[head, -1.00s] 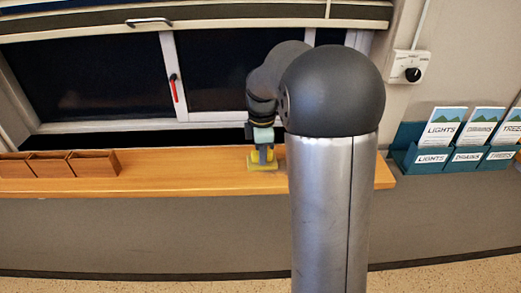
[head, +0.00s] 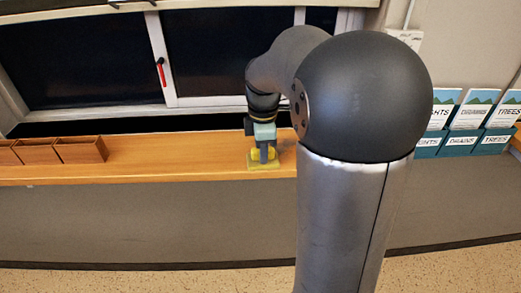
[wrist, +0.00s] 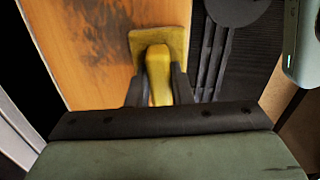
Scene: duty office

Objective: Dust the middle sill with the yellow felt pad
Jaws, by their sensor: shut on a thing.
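The wooden sill (head: 190,155) runs below the dark window. My gripper (head: 264,153) points down over it, shut on the raised grip of the yellow felt pad (head: 264,167). The pad is near the sill's front edge and looks to be on its surface; exact contact is hard to tell. In the wrist view the pad (wrist: 143,40) and its grip stand between my gripper's fingers (wrist: 158,88). A dark smudge (wrist: 105,38) marks the wood left of the pad. My arm hides the sill's right part in the head view.
Small wooden boxes (head: 80,150) stand on the sill at the left. A window handle with a red lever (head: 161,72) is above. Teal leaflet holders (head: 465,145) are on the right. The sill between boxes and pad is clear.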

